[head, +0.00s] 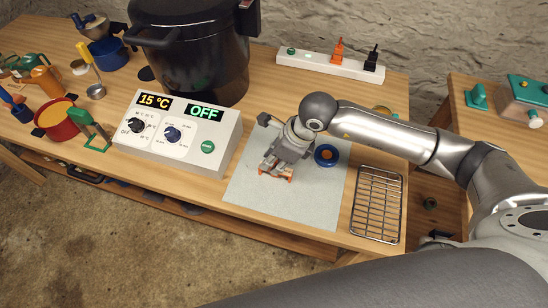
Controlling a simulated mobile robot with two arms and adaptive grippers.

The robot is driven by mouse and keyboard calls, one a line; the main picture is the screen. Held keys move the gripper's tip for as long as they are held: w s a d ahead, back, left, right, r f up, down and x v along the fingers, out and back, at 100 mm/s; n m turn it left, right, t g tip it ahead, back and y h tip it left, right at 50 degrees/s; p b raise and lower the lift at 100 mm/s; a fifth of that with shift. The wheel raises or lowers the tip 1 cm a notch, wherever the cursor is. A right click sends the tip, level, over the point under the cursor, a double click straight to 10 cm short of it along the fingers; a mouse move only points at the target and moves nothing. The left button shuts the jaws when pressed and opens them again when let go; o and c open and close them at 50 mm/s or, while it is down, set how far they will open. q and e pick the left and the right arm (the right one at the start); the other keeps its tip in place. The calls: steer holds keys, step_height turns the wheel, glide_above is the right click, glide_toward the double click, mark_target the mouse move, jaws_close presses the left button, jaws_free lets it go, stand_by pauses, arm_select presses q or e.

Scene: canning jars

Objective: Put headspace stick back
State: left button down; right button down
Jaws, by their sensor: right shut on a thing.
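My right gripper (275,174) is low over the grey mat (252,202), its orange-tipped fingers shut on a small brownish thing. The gripper hides most of that thing, so I cannot tell whether it is the headspace stick. No headspace stick can be clearly made out elsewhere. A green holder-like tool (96,133) stands left of the white control box (180,135), beside a red pot (61,121). My left gripper is not in view.
A large black canner (195,55) stands behind the control box, which reads 15 °C and OFF. A blue ring with an orange centre (327,155) lies right of the gripper. A wire rack (377,205) is farther right. A power strip (330,62) lies at the back.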

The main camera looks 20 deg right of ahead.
steer(key=shift+f, duration=0.15)
steer(key=c, duration=1.3)
jaws_free()
steer(key=shift+d+r, duration=0.1)
steer(key=shift+r, duration=0.25)
steer(key=b+v, duration=0.2)
steer(key=v, duration=0.9)
steer(key=shift+s+r, duration=0.2)
steer(key=shift+r, duration=0.1)
steer(key=shift+d, duration=0.1)
